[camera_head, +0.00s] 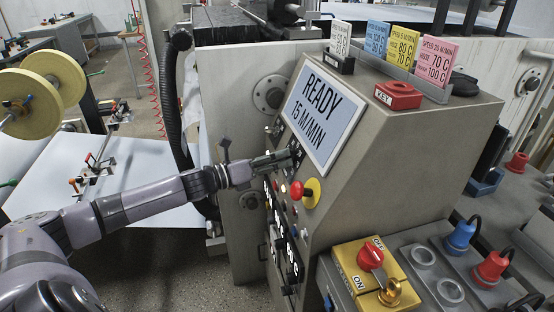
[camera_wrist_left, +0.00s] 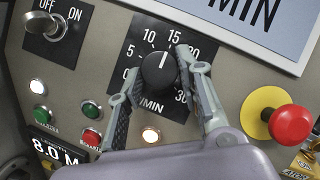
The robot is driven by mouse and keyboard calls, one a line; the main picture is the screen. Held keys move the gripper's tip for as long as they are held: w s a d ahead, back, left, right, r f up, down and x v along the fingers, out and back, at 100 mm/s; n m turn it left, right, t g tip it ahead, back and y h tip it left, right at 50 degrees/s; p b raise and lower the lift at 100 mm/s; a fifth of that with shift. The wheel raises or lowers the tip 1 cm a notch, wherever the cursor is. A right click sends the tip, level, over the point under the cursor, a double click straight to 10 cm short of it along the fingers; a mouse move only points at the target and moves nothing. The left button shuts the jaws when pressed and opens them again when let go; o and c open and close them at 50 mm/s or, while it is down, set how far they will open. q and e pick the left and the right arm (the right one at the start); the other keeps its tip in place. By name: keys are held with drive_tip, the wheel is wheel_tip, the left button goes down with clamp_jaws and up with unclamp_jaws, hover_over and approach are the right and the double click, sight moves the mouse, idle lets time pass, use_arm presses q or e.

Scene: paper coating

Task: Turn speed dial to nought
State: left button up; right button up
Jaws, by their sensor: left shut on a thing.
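The speed dial (camera_wrist_left: 157,72) is a round black knob on a black scale plate in the left wrist view. The scale shows numbers such as 5, 10, 15 and 30, with M/MIN below. Its white pointer line points up, near the 15 mark. My left gripper (camera_wrist_left: 160,66) has one finger on each side of the knob and is shut on it. In the head view my left gripper (camera_head: 290,159) is at the panel, and its fingers hide most of the dial. The display (camera_head: 321,115) reads READY 15 M/MIN. My right gripper is not in view.
A red emergency button (camera_wrist_left: 291,124) on a yellow base sits right of the dial. An OFF/ON switch (camera_wrist_left: 45,25) and lit buttons are on the left. Cards (camera_head: 438,65) and a red KEY block (camera_head: 398,95) stand on top. A yellow ON/OFF box (camera_head: 350,268) is lower right.

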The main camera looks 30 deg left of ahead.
use_arm(q)
drive_tip(key=shift+c, duration=0.4)
drive_tip(key=shift+w+d+r+n+g+y+p, duration=0.2)
drive_tip(key=shift+n+g+y+p, duration=0.9)
drive_tip(key=shift+n+p, duration=2.95)
drive_tip(key=shift+a+r+n+g+y+p, duration=0.1)
drive_tip(key=shift+r+n+g+y+p, duration=0.9)
drive_tip(key=shift+n+p, duration=3)
drive_tip(key=shift+w+d+f+n+g+y+p, duration=0.2)
drive_tip(key=shift+n+g+y+p, duration=0.4)
drive_tip(key=shift+n+g+p, duration=2.2)
drive_tip(key=n+t+p, duration=0.2)
drive_tip(key=shift+s+p, duration=0.1)
drive_tip(key=shift+p, duration=0.3)
drive_tip(key=o, duration=1.2)
drive_tip(key=shift+c, duration=0.2)
